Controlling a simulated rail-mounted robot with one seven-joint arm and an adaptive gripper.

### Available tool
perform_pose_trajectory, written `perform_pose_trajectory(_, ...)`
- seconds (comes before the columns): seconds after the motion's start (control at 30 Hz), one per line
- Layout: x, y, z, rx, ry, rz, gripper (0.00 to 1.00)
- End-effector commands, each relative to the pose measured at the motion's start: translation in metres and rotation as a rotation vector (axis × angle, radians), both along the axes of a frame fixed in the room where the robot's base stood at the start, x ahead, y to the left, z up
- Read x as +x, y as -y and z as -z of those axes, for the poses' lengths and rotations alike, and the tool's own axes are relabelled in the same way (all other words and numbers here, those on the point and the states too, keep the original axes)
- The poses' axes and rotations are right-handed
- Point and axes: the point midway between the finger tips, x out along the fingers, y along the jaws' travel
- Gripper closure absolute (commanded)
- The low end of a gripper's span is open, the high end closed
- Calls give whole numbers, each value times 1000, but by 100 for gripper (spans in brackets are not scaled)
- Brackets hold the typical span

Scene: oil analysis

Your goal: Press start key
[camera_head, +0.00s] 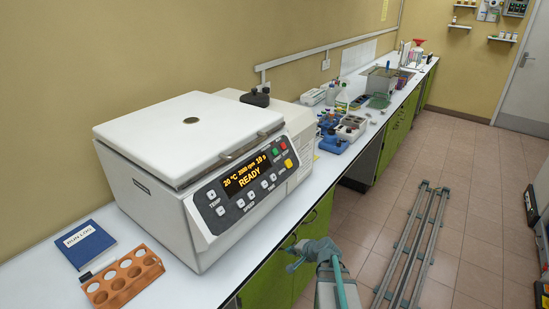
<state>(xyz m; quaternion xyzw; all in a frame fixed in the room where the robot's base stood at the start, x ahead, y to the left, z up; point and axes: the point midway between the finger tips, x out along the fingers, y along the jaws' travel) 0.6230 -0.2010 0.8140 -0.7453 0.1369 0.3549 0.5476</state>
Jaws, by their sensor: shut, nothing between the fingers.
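A white centrifuge (157,198) with its lid down stands on the bench at the left. Its dark front panel has a lit display (247,175) reading 20 °C, a speed in rpm, a time and READY. The green start key (276,153) is at the panel's upper right, beside a red key (283,148) and above a larger yellow key (288,163). My gripper (290,256) is small in the picture, shut and empty, in front of the bench edge. It is below the panel and apart from the keys.
A blue notebook (85,244) and an orange tube rack (112,292) lie left of the centrifuge. Blue instruments (333,143) and bottles stand farther along the bench (335,172). Floor rails (413,240) run at the right. The space before the panel looks clear.

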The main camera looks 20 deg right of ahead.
Motion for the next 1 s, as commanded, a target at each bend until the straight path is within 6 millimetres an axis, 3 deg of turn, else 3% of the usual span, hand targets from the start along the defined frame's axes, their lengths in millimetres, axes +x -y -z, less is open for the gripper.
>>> perform_pose_trajectory(0.03, 6, 16, -16, 5, 34, 37, 100)
perform_pose_trajectory(0.2, 23, 55, -68, 23, 150, 135, 100)
perform_pose_trajectory(0.3, 35, 63, -104, 30, 233, 141, 100)
perform_pose_trajectory(0.63, 62, 56, -240, 35, 531, 63, 100)
perform_pose_trajectory(0.8, 64, 49, -311, 28, 688, 21, 100)
perform_pose_trajectory(1.0, 57, 39, -380, 17, 841, -21, 100)
